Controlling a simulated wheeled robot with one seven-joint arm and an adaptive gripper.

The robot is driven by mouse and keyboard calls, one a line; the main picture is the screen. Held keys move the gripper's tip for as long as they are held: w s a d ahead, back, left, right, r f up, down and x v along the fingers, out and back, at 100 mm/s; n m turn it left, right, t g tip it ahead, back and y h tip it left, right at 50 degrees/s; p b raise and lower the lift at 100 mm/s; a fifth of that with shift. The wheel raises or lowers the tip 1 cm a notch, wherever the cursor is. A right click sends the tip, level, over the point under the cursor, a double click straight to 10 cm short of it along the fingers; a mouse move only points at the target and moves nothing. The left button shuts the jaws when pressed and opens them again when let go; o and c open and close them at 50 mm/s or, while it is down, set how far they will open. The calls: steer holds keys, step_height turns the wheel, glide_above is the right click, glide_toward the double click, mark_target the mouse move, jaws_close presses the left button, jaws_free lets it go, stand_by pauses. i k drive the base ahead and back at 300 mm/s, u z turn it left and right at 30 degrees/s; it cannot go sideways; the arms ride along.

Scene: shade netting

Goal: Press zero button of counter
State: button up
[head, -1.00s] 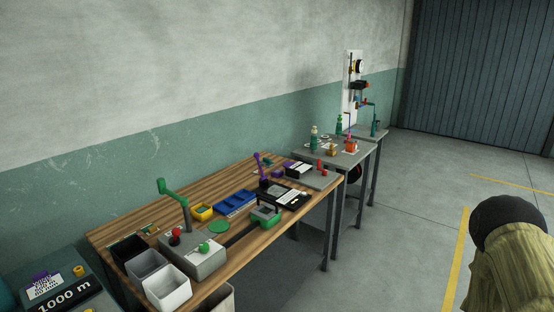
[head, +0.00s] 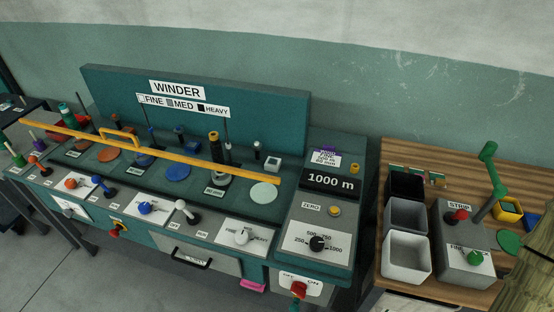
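The counter (head: 322,212) is the teal panel at the right end of the winder in the head view. Its dark display (head: 331,181) reads 1000 m. The zero button (head: 334,211) is a small round yellow-orange button right of the ZERO label, below the display. A black dial (head: 317,243) marked 250 to 1000 sits below the button. Another small yellow knob (head: 355,168) is at the top right of the panel. My gripper is not in view, and nothing visible touches the button.
The winder (head: 195,120) stretches left with levers, knobs and a yellow bar (head: 150,150) across its top. A wooden bench (head: 400,158) with bins (head: 407,257) and a green crank (head: 488,155) adjoins on the right. Something ribbed and olive (head: 530,262) covers the lower right corner.

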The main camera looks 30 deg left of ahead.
mark_target(334, 209)
steer(key=u, duration=0.3)
steer(key=i, duration=0.4)
steer(key=u, duration=0.5)
steer(key=k, duration=0.95)
steer(key=u, duration=0.3)
